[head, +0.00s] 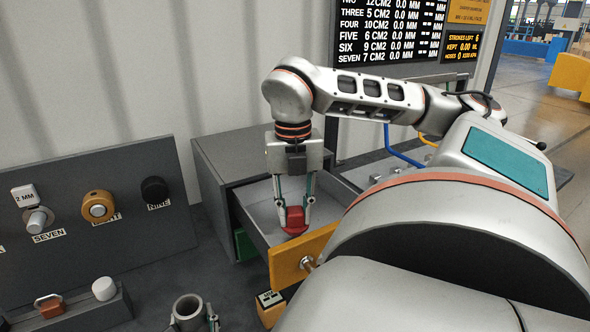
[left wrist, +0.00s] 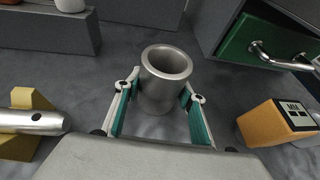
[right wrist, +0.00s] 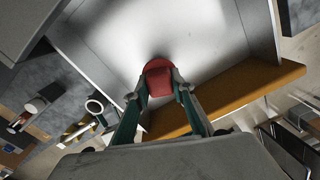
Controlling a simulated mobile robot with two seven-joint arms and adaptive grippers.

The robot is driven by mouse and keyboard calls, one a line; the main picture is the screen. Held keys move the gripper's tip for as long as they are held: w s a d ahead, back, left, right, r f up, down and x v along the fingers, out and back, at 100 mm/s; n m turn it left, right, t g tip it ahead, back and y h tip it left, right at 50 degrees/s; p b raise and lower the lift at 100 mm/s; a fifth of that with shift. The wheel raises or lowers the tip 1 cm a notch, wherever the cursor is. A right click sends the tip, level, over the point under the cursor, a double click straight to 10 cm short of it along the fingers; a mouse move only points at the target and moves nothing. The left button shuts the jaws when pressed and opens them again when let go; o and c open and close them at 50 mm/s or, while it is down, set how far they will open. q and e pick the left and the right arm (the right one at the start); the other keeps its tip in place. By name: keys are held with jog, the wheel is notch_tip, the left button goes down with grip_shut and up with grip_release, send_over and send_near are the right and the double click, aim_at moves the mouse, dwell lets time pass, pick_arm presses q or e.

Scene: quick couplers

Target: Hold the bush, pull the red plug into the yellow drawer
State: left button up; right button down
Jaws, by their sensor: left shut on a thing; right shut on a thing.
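The red plug (head: 295,221) is held between the fingertips of my right gripper (head: 294,208), over the open yellow-fronted drawer (head: 291,258). In the right wrist view the red plug (right wrist: 159,78) sits in the jaws above the drawer's grey floor (right wrist: 206,32); I cannot tell whether it touches the floor. The bush is a grey metal cylinder with an open bore (left wrist: 166,70), upright on the dark surface. My left gripper (left wrist: 166,92) is shut around it. In the head view the bush (head: 188,307) shows at the bottom, with only a little of my left gripper beside it.
A green drawer (left wrist: 262,38) with a metal handle is below the yellow one. An orange block with a label (left wrist: 276,123) stands right of the bush. A panel with knobs (head: 95,215) and a block holding a red-brown plug (head: 50,305) and a white one (head: 104,288) are at left.

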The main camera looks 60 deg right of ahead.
pick_arm(q)
jog(key=shift+a+f, duration=0.15)
jog(key=shift+f, duration=0.35)
pick_arm(e)
jog(key=shift+f, duration=0.7)
jog(key=c, duration=1.6)
grip_release()
jog(key=shift+r, duration=3.75)
pick_arm(q)
jog(key=o, duration=1.6)
jog(key=shift+r, duration=0.2)
jog(key=shift+r, duration=0.1)
